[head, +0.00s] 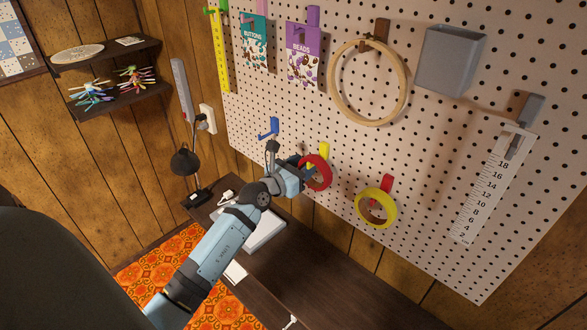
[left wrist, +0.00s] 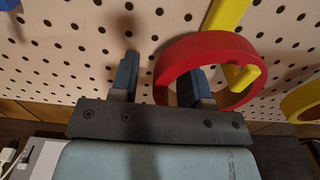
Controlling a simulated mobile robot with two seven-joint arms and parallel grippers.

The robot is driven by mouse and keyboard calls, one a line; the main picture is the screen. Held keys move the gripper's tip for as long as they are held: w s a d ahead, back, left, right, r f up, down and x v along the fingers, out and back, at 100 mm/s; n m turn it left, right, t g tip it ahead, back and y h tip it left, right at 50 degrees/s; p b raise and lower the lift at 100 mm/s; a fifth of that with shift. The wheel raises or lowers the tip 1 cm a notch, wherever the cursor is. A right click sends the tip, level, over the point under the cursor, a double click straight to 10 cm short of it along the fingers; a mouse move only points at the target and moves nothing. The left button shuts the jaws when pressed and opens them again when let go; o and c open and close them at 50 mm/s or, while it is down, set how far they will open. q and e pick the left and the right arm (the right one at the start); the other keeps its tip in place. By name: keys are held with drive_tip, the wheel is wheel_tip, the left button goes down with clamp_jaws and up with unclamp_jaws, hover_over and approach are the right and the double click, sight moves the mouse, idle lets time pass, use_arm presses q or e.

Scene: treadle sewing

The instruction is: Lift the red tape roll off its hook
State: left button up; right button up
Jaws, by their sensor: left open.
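The red tape roll (head: 327,174) hangs on a yellow hook (head: 324,150) on the pegboard. In the left wrist view the roll (left wrist: 208,44) fills the upper right, with the yellow hook (left wrist: 242,76) passing through its hole. My left gripper (head: 297,163) is at the roll's left side. In the left wrist view its jaws (left wrist: 160,82) are open, one finger left of the roll and the other appearing inside its hole, so the roll's left wall lies between them. Whether a finger touches the roll cannot be told. My right gripper is not in view.
A yellow tape roll (head: 362,210) hangs on a red hook to the right. An empty blue hook (head: 270,127) is to the left. A wooden hoop (head: 333,98) and a grey bin (head: 450,62) hang above. A dark table (head: 300,268) with a lamp (head: 186,163) stands below.

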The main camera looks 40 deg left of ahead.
use_arm(q)
drive_tip(key=shift+w, duration=0.1)
clamp_jaws()
drive_tip(key=shift+r, duration=0.15)
drive_tip(key=shift+r+p, duration=1)
drive_tip(key=shift+p, duration=0.2)
drive_tip(key=s+p, duration=0.1)
drive_tip(key=s, duration=0.9)
drive_tip(key=shift+a, duration=0.35)
idle(0.6)
